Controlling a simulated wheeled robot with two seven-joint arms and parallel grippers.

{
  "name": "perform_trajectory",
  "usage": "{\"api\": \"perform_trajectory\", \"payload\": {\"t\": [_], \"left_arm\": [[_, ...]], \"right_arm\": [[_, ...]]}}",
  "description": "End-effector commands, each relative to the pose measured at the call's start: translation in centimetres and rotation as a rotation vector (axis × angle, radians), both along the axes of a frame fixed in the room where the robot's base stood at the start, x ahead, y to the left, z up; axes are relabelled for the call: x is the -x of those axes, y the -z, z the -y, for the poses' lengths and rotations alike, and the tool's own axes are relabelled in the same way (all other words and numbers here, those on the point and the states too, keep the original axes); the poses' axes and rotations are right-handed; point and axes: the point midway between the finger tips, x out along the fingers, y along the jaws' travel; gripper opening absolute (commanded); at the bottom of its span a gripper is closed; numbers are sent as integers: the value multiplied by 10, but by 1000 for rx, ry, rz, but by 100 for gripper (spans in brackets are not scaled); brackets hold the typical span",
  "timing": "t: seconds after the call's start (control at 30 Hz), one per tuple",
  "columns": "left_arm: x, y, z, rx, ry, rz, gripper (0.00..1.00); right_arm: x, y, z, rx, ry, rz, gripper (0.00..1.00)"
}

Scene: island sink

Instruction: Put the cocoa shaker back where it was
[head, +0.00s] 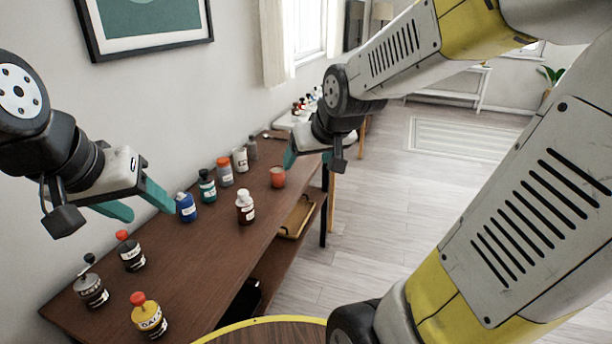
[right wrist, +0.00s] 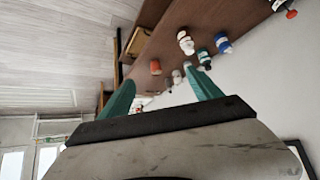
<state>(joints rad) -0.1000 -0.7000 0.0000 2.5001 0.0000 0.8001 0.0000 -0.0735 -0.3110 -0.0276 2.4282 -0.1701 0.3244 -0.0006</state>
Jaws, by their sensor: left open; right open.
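No label legibly reads cocoa, so I cannot tell for certain which container is the cocoa shaker. A brown shaker with a white cap (head: 245,208) stands upright near the middle of the brown table (head: 205,248); a white-capped container, probably the same one, shows in the right wrist view (right wrist: 186,42). My left gripper (head: 150,213) is open and empty, above the table's left side, short of the blue container. My right gripper (head: 307,162) is open and empty, above the table's far part, past the white-capped shaker. Its teal fingers also frame the right wrist view (right wrist: 158,77).
Blue (head: 186,207), teal (head: 207,186) and orange-lidded (head: 225,172) containers line the wall side, with a white one (head: 240,159). An orange cup (head: 278,177) stands near the far edge. Two red-capped bottles (head: 130,251) (head: 149,316) and a grey one (head: 91,288) stand nearer.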

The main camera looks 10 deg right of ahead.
Motion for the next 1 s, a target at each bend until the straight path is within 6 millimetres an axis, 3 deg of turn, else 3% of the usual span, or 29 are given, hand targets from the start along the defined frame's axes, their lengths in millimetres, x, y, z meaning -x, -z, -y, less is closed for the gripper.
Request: {"api": "perform_trajectory", "payload": {"t": [0.03,0.1,0.2,0.33,0.5,1.0], "left_arm": [[0,0,0,0,0,0,54],[0,0,0,0,0,0,54],[0,0,0,0,0,0,54],[0,0,0,0,0,0,54],[0,0,0,0,0,0,54],[0,0,0,0,0,0,54]], "right_arm": [[26,-12,-1,-19,12,-17,74],[58,-19,-4,-48,23,-58,74],[98,-24,-9,-80,25,-109,74],[131,-26,-14,-108,22,-153,74],[144,-26,-16,-119,19,-174,74],[143,-26,-16,-118,19,-173,74]]}}
